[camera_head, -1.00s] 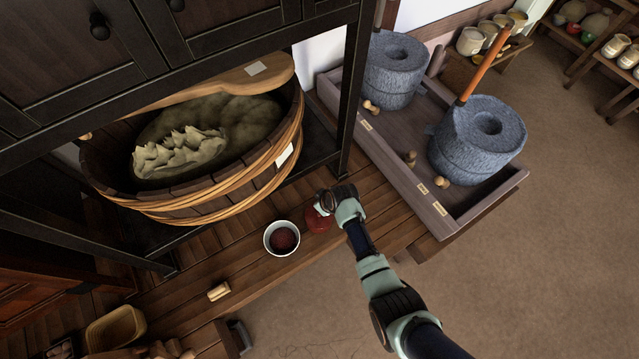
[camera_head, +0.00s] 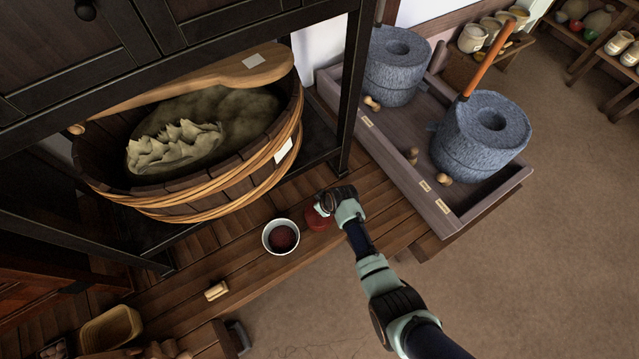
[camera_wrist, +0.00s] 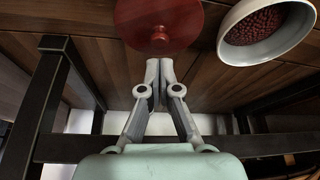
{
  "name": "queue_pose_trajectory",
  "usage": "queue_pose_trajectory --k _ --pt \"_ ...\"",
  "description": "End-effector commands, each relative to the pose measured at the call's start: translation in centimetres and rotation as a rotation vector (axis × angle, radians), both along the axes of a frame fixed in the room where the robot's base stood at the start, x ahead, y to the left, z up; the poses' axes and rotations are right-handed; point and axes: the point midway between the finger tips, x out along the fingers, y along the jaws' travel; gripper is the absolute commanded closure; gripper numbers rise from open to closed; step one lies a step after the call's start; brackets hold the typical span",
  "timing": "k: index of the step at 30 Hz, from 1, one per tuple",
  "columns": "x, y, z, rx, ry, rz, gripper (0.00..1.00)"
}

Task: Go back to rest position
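My gripper (camera_wrist: 160,66) shows in the wrist view with its two fingertips together and nothing seen between them. A round red lid (camera_wrist: 172,18) with a small knob lies just beyond the fingertips, apart from them in the picture. A white bowl (camera_wrist: 287,51) holding dark red beans stands to the right of the lid. In the head view my gripper (camera_head: 324,205) is over the lid (camera_head: 318,221) and partly hides it. The bowl (camera_head: 267,247) stands on the wooden bench left of the lid.
A wooden tub (camera_head: 226,182) stands in a dark frame at the left. Two stone querns, one nearer (camera_head: 480,142) and one farther (camera_head: 392,66), sit in a wooden tray (camera_head: 441,222). A small wooden piece (camera_head: 215,291) lies on the bench. Open floor is at the right.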

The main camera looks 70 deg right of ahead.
Motion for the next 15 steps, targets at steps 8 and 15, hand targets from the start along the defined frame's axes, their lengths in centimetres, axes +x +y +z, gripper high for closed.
queue_pose_trajectory --k 8,15 --pt "0.0 0.0 -1.0 0.000 0.000 0.000 1.00" --pt "0.0 0.0 -1.7 0.000 -0.001 0.000 1.00"
